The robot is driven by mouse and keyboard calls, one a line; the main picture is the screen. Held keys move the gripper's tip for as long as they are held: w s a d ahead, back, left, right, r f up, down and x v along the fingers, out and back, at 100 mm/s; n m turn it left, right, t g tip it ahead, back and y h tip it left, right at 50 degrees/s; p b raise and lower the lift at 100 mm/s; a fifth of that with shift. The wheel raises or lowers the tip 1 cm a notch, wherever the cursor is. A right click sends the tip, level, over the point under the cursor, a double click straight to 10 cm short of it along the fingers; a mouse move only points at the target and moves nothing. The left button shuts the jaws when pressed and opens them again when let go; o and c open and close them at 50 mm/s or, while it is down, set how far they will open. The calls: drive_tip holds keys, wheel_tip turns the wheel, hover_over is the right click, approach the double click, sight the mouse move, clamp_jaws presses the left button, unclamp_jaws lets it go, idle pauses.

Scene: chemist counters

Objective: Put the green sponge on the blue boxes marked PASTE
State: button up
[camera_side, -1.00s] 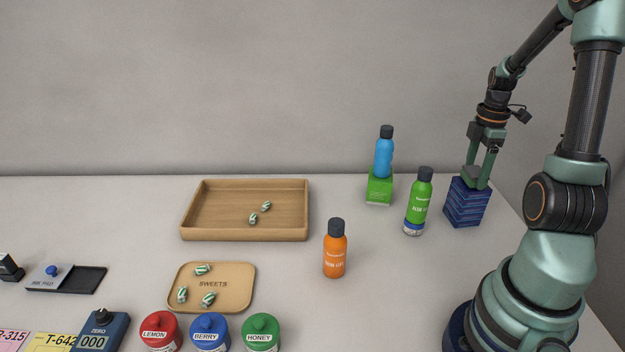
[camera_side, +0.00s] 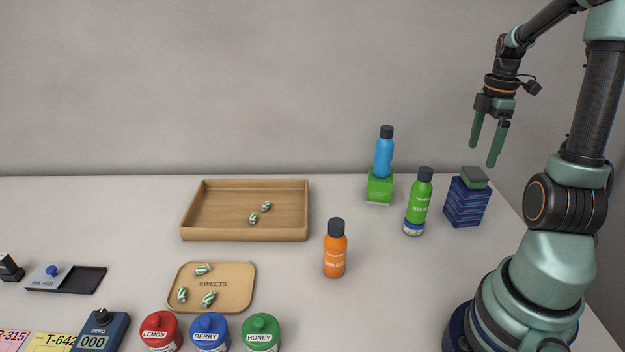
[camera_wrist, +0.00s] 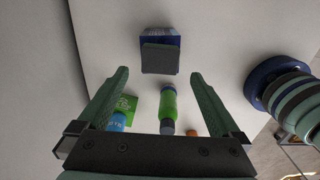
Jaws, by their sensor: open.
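The green sponge (camera_side: 474,177) lies on top of the stack of dark blue boxes (camera_side: 465,208) at the right of the counter. In the wrist view the sponge (camera_wrist: 160,58) shows as a dark greenish-grey block covering part of the blue boxes (camera_wrist: 158,36). Lettering on the boxes is too small to read. My gripper (camera_side: 483,154) is open and empty, above and apart from the sponge. In the wrist view its two fingers (camera_wrist: 156,82) are spread wide with nothing between them at the tips.
A green bottle (camera_side: 419,199) on a blue-and-white tin stands just left of the boxes. A blue bottle (camera_side: 384,153) stands on a green box (camera_side: 380,190) behind it. An orange bottle (camera_side: 335,249), a wooden tray (camera_side: 244,237) and a sweets tray (camera_side: 213,306) are further left.

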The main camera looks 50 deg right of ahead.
sight(476, 172)
drive_tip(key=w+a+r+m, duration=0.2)
drive_tip(key=w+a+r, duration=0.3)
drive_tip(key=a+r, duration=0.2)
drive_tip(key=w+a+m+t, duration=0.2)
drive_tip(key=a+m, duration=0.1)
drive_tip(key=a, duration=0.9)
drive_tip(key=w+a+m+t, duration=0.1)
drive_tip(key=a+m+t, duration=0.2)
drive_tip(key=a, duration=0.9)
drive_tip(key=shift+w+m+t, duration=0.3)
drive_tip(key=shift+w+m, duration=0.05)
drive_tip(key=shift+m, duration=0.15)
